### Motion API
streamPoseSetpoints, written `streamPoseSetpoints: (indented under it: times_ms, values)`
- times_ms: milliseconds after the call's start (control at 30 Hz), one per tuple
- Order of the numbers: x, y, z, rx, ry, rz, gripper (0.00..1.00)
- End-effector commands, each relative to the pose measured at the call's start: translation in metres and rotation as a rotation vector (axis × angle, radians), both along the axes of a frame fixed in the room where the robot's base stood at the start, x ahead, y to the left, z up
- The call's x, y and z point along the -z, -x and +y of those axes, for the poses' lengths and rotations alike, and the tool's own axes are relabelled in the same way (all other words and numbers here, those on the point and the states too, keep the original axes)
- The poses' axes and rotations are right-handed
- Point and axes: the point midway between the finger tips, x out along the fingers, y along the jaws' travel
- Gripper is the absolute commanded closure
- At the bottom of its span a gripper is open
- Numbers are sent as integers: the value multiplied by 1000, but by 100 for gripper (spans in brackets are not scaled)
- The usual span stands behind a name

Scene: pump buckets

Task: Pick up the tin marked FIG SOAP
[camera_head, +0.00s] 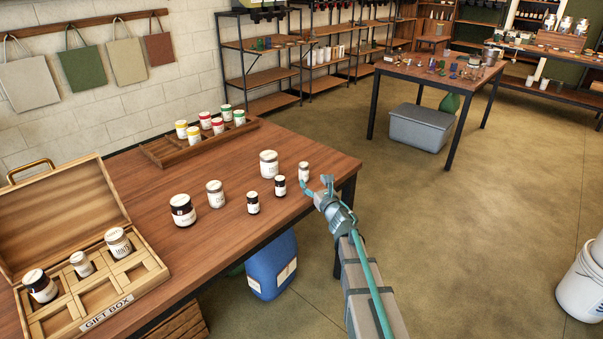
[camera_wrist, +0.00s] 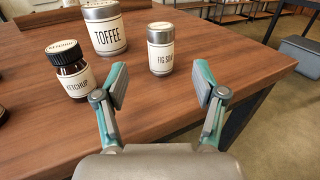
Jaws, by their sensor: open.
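The FIG SOAP tin (camera_wrist: 161,52) is a small silver tin with a white label, standing upright near the table's corner in the wrist view. In the head view the same small tin (camera_head: 303,172) stands just left of my gripper. My gripper (camera_wrist: 160,88) is open and empty, its two fingers spread on the near side of the tin. The tin lies beyond the fingertips and roughly centred between them, with a gap. In the head view my gripper (camera_head: 316,185) is at the table's right edge.
A larger TOFFEE tin (camera_wrist: 105,30) stands left of FIG SOAP, and a dark KETCHUP jar (camera_wrist: 70,68) is nearer left. More jars, a tray of coloured-lid jars (camera_head: 190,146) and an open gift box (camera_head: 90,290) share the wooden table (camera_head: 240,235). Floor lies right of the table.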

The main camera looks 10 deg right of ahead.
Motion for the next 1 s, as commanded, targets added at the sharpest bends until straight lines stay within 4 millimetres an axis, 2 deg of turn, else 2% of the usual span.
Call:
streamPoseSetpoints:
  times_ms: [233,533,800,1000]
  values:
    - [-1,-38,7,0,-2,0,30]
    - [-1,-57,12,1,-3,2,30]
    - [-3,-92,20,2,-3,2,30]
    - [-2,-97,22,2,-3,2,30]
